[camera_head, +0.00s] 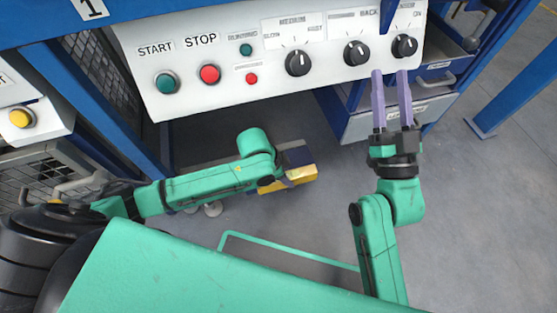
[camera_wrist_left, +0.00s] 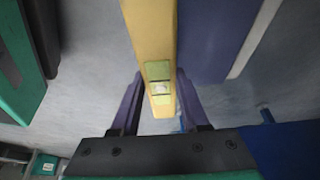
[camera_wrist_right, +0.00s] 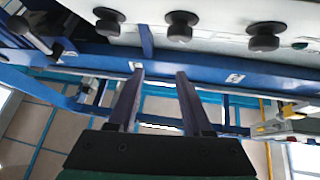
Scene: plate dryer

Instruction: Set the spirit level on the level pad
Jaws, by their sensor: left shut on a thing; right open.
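The spirit level is a yellow bar with a green vial. It shows in the head view (camera_head: 303,174) and the left wrist view (camera_wrist_left: 150,35). My left gripper (camera_head: 287,182) is shut on it below the control panel; its fingers stand on both sides of the bar in the left wrist view (camera_wrist_left: 160,95). A dark purple surface, perhaps the level pad, lies just behind the level in the head view (camera_head: 298,155) and beside it in the left wrist view (camera_wrist_left: 215,40). I cannot tell whether they touch. My right gripper (camera_head: 391,88) is open and empty by the panel's right end.
The white control panel (camera_head: 225,90) with buttons and knobs spans the top of the head view. A grey drawer unit (camera_head: 390,118) on a blue frame stands behind my right gripper. A wire mesh cage (camera_head: 60,165) is at the left. The floor at right is clear.

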